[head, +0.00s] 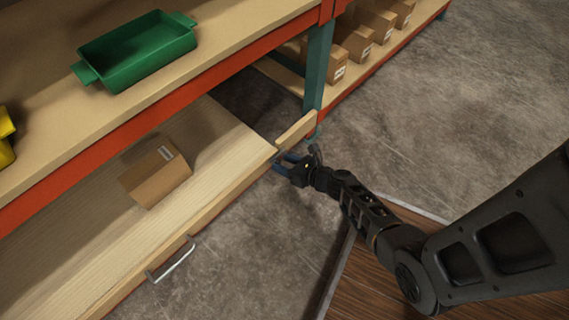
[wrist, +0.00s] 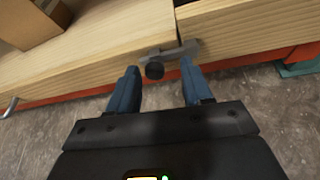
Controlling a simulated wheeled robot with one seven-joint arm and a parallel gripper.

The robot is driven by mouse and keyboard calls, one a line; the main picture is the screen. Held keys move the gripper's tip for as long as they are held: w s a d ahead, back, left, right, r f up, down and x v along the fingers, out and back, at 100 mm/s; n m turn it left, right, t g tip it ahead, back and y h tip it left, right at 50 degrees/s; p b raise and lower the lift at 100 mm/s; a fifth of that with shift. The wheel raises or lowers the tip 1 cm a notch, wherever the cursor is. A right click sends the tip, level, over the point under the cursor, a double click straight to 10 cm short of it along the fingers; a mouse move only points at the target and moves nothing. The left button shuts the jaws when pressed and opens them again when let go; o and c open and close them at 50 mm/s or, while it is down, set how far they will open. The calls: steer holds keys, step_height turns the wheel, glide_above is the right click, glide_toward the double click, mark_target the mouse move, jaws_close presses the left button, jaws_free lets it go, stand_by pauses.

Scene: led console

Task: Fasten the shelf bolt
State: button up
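The shelf bolt shows in the wrist view as a grey metal bar (wrist: 182,51) with a round dark knob (wrist: 154,71). It sits on the front edge of the wooden boards, where two boards meet at a narrow gap. The bar appears to reach across that gap. My gripper (wrist: 158,68) is open, with one blue finger on each side of the knob. I cannot tell whether either finger touches it. In the head view my gripper (head: 280,163) is at the right end of the long pale shelf board (head: 80,262), and it mostly hides the bolt.
A cardboard box (head: 156,173) lies on the pale board, which has a metal handle (head: 171,260) on its front. A green bin (head: 136,50) stands on the shelf above. A teal post (head: 318,66) rises behind my gripper. The concrete floor at right is clear.

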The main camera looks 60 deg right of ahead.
steer(key=shift+a, duration=0.1)
steer(key=p+v, duration=0.3)
steer(key=v, duration=0.4)
steer(key=shift+s+r, duration=0.2)
steer(key=shift+s, duration=0.15)
